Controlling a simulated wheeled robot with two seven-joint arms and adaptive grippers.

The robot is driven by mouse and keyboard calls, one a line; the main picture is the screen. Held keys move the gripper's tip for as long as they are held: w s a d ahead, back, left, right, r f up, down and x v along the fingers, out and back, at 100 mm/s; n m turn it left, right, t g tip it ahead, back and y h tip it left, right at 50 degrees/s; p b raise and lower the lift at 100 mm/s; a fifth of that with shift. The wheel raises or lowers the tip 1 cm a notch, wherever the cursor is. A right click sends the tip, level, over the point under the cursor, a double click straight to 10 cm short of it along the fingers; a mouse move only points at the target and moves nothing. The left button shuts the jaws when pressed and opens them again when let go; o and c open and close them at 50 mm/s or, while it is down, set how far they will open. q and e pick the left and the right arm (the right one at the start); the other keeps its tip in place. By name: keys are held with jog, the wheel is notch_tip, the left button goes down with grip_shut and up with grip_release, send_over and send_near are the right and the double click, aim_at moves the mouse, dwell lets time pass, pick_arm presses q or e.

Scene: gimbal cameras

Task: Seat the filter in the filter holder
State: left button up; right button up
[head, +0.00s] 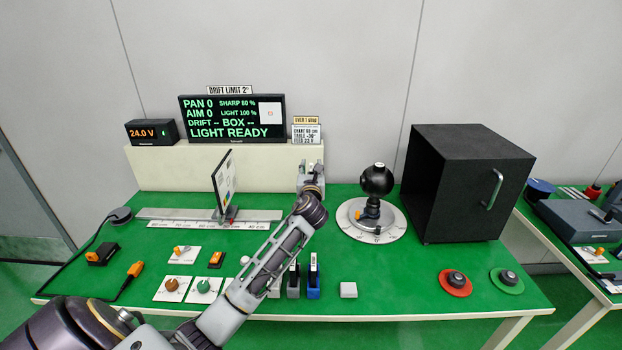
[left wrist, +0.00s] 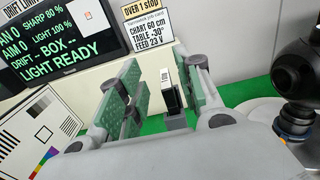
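My left gripper (head: 312,172) is over the back of the green table, in front of the cream ledge. In the left wrist view its two green-padded fingers (left wrist: 165,88) stand apart. Between them, seemingly beyond the pads, shows a thin dark upright slab with a white label (left wrist: 167,80), perhaps the filter, above a grey block (left wrist: 176,121). I see no clear contact with the pads. Two similar dark slabs stand at the front, in a grey base (head: 293,291) and a blue base (head: 313,292). I cannot tell which part is the filter holder.
A black ball-shaped camera (head: 377,179) stands on a round dial (head: 352,222) right of the gripper. A black box (head: 465,190) stands further right. A chart panel (head: 223,183) stands on a rail (head: 165,214) to the left. Knobs and switches line the front.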

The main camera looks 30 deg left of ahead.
pick_arm(q)
jog(key=v, duration=0.5)
jog(key=shift+s+d, duration=0.1)
jog(key=shift+s, duration=0.05)
pick_arm(e)
jog(key=shift+d, duration=0.4)
jog(key=shift+a, duration=0.1)
